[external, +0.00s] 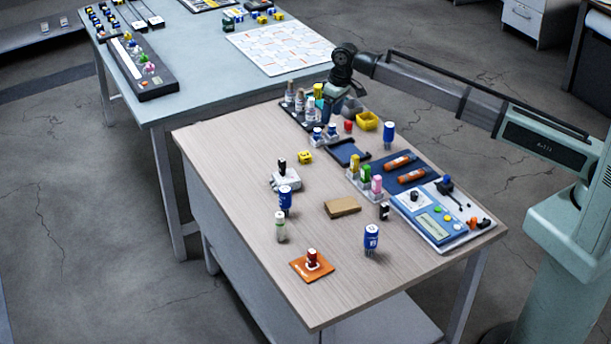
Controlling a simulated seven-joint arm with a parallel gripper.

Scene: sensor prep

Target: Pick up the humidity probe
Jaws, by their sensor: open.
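No label readable here marks the humidity probe, so I cannot tell which part it is. Candidates are upright blue-and-white cylinders: one with pins below it at the front right (371,240), one left of centre (285,199), and one near the back right edge (388,135). A slim white cylinder with a green band (280,227) stands in front of the left-of-centre one. My gripper (336,108) points down at the table's back edge, open, beside a dark rack of small bottles (300,103). Its fingertips are small and partly hidden among the items there.
A cardboard block (342,207) lies mid-table. An orange plate with a red part (311,266) is at the front. A meter panel (443,216), a blue tray with orange cylinders (405,178) and a yellow bin (367,121) line the right side. The front left tabletop is clear.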

